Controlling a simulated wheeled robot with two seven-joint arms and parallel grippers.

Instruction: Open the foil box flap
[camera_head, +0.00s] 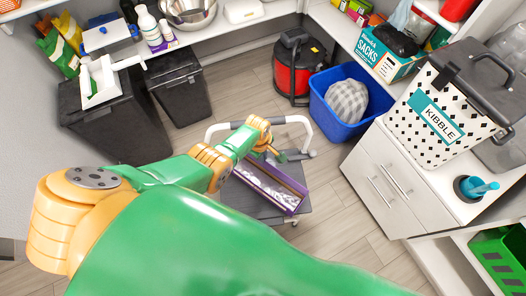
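The foil box (291,203) is a long purple box lying diagonally on a dark cart top (262,209). A silvery, crinkled strip shows along its length between purple edges. I cannot make out exactly how its flap sits. My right gripper is not in view.
The cart has a pale handle (216,129). Behind it stand a red and black vacuum (294,68) and a blue bin (332,118) holding a grey bundle. A white cabinet (392,182) with a kibble container (432,117) stands right. Dark bins (180,86) stand left.

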